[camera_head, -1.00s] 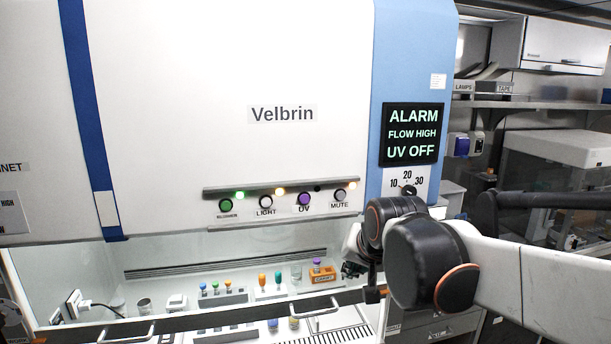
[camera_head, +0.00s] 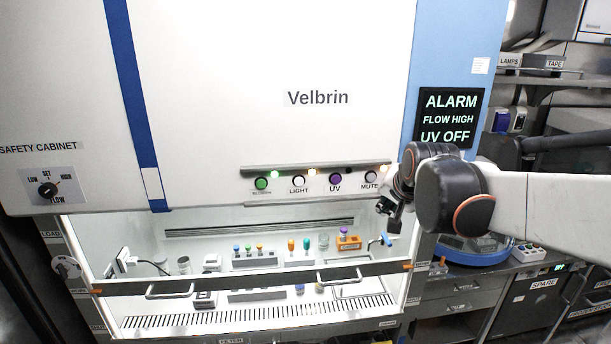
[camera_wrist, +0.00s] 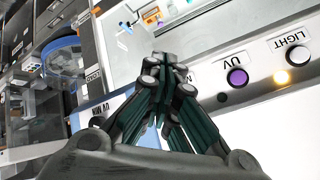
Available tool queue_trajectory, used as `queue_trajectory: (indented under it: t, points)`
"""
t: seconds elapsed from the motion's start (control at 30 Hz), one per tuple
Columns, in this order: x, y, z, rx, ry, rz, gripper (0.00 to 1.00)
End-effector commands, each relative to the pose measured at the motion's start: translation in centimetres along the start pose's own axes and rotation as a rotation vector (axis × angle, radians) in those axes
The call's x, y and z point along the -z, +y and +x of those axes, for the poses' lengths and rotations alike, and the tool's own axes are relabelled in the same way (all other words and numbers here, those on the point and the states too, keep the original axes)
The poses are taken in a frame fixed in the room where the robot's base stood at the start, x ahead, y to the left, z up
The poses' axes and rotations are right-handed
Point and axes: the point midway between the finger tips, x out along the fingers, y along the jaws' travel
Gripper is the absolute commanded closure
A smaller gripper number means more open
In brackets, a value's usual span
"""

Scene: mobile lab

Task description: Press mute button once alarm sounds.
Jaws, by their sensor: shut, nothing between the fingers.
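The mute button (camera_head: 371,176) is a grey knob at the right end of the button row, above its MUTE label. The display (camera_head: 449,119) reads ALARM, FLOW HIGH, UV OFF. My gripper (camera_head: 385,207) is shut and empty, just right of and below the mute button in the head view. In the wrist view my gripper (camera_wrist: 166,62) hides the mute button; the purple UV button (camera_wrist: 237,77) and lit LIGHT button (camera_wrist: 295,52) show to its right. Contact with the mute button cannot be told.
The green button (camera_head: 261,183) stands at the row's left end. The cabinet's lower opening shows racks and an orange holder (camera_head: 348,243). Handles (camera_head: 345,276) stick out along the front bar. A flow knob (camera_head: 48,190) is far left.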

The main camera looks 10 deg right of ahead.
Motion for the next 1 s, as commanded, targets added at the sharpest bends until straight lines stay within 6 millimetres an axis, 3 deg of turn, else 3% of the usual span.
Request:
queue_trajectory:
  t: [0.6, 1.0]
  points:
    - [3.5, -3.5, 4.9, 0.001, 0.0, -0.001, 1.0]
    - [4.4, -4.4, 6.0, 0.0, 0.0, 0.0, 1.0]
